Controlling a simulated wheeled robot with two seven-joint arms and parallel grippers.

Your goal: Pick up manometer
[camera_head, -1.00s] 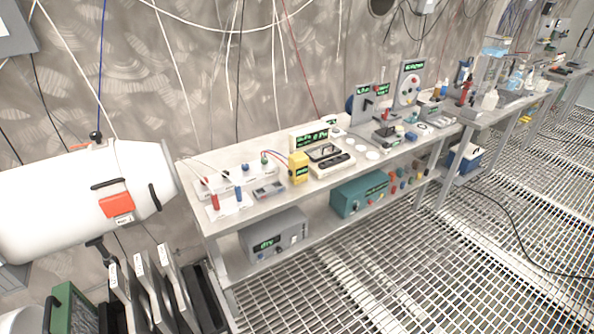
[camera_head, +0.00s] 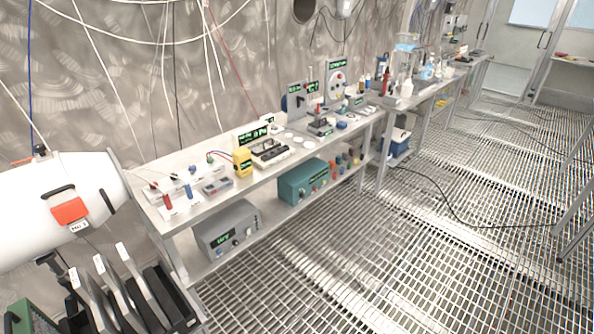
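No label that I can read marks a manometer. A small upright yellow device (camera_head: 242,162) with a green display stands near the front edge of the steel bench (camera_head: 181,229); it may be the manometer, but I cannot tell. A round white dial on a grey upright panel (camera_head: 337,82) stands farther along the bench and is another gauge-like thing. Neither of my grippers shows in the head view.
A white cylindrical tank (camera_head: 30,212) with a red tag is at the left. Dark upright plates (camera_head: 130,280) stand below it. A grey box (camera_head: 228,229) and a teal box (camera_head: 303,181) sit on the lower shelf. The grated floor (camera_head: 400,260) at right is mostly clear, with a black cable (camera_head: 445,200).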

